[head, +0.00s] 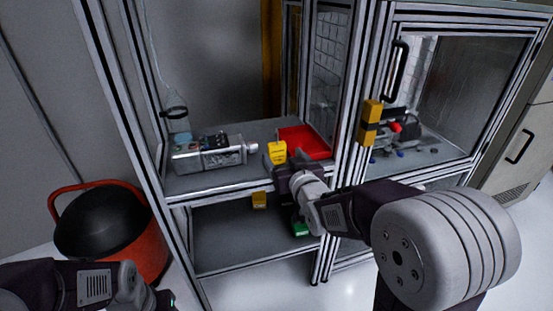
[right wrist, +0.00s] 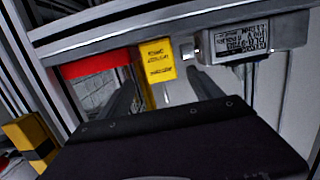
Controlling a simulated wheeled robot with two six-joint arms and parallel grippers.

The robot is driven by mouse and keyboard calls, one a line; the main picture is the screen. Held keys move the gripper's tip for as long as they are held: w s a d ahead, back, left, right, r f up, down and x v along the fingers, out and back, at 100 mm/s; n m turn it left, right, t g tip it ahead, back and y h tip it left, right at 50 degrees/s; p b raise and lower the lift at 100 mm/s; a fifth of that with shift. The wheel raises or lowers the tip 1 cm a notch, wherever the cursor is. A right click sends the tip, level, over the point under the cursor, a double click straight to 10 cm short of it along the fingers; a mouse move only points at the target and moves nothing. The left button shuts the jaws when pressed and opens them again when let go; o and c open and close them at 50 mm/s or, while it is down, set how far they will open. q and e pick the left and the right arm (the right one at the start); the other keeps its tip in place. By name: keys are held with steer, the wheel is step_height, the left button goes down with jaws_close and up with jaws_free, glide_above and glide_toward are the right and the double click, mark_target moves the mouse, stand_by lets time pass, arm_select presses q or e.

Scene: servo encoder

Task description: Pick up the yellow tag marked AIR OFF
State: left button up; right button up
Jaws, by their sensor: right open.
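A yellow tag (head: 278,152) with dark lettering stands upright at the front of the cell's shelf; I cannot read AIR OFF on it. It also shows in the right wrist view (right wrist: 158,60), where its lettering is blurred. My right gripper (head: 281,160) is open at the tag. In the right wrist view its two dark fingers lie on either side of the tag, with gaps visible, and I see no grip on it. My left arm shows at the lower left of the head view; its gripper (head: 166,300) is mostly cut off at the bottom edge.
A grey boxed device (head: 208,155) sits left of the tag, a red tray (head: 306,142) behind it to the right. Another yellow piece (head: 259,200) hangs under the shelf edge. A yellow-black block (head: 370,122) is on the frame post. A red-black bin (head: 110,230) stands left.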

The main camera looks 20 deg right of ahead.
mark_target(278, 152)
steer(key=shift+w+f, duration=0.2)
steer(key=shift+w, duration=0.4)
steer(key=shift+w+f, duration=0.15)
steer(key=shift+w, duration=0.1)
steer(key=w, duration=0.2)
steer(key=w+f+b, duration=0.1)
steer(key=w, duration=0.1)
steer(key=shift+w+a+b, duration=0.2)
steer(key=shift+w+b, duration=0.05)
steer(key=shift+b, duration=0.05)
steer(key=shift+s, duration=0.1)
steer(key=c, duration=1.5)
